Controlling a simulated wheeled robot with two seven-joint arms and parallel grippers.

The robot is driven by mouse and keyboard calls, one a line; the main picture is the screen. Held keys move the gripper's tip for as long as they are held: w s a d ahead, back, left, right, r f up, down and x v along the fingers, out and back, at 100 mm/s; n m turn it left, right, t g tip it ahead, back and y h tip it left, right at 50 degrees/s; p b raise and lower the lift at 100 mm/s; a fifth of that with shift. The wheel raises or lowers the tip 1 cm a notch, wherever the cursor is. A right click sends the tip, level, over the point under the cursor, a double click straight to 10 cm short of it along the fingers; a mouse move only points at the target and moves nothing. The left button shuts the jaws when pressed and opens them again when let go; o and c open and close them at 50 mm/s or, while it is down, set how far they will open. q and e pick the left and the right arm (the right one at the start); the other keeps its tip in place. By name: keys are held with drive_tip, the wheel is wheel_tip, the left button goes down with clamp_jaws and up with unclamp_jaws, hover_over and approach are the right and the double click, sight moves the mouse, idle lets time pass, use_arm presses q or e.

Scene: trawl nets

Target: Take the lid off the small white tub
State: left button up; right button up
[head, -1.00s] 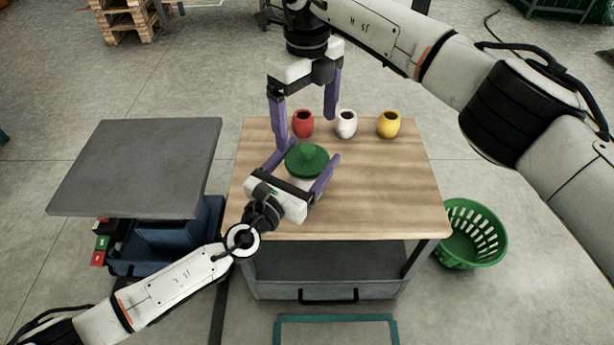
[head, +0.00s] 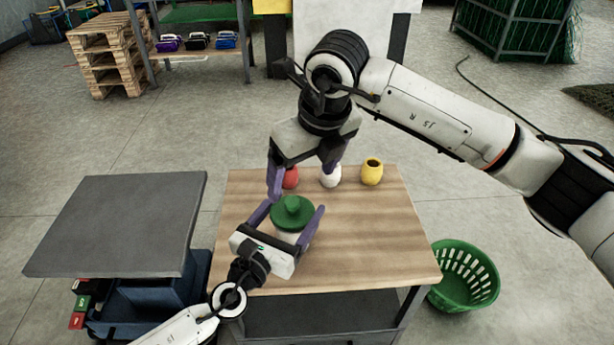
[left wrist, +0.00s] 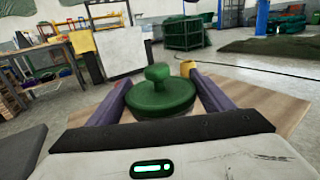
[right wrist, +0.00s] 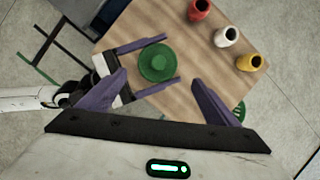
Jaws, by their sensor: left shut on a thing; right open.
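The small white tub (head: 287,237) stands on the wooden table top, mostly hidden under its round green lid (head: 292,214) with a knob. The lid sits on the tub and also shows in the left wrist view (left wrist: 160,97) and right wrist view (right wrist: 158,64). My left gripper (head: 296,204) is shut on the tub, one purple finger on each side below the lid. My right gripper (head: 303,184) is open and empty, above the table near the lid, fingers pointing down. In the right wrist view the lid appears between and beyond its fingertips.
Red (right wrist: 200,9), white (right wrist: 227,36) and yellow (head: 371,172) jars stand along the table's far edge, close behind my right gripper. A green basket (head: 464,276) is on the floor at right. A grey-topped cart (head: 120,222) is at left. The table's right side (head: 385,240) is clear.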

sight(295, 205)
drive_tip(key=x, duration=1)
drive_tip(key=shift+s+a+f, duration=0.15)
drive_tip(key=shift+s+f, duration=0.1)
drive_tip(key=shift+f, duration=0.2)
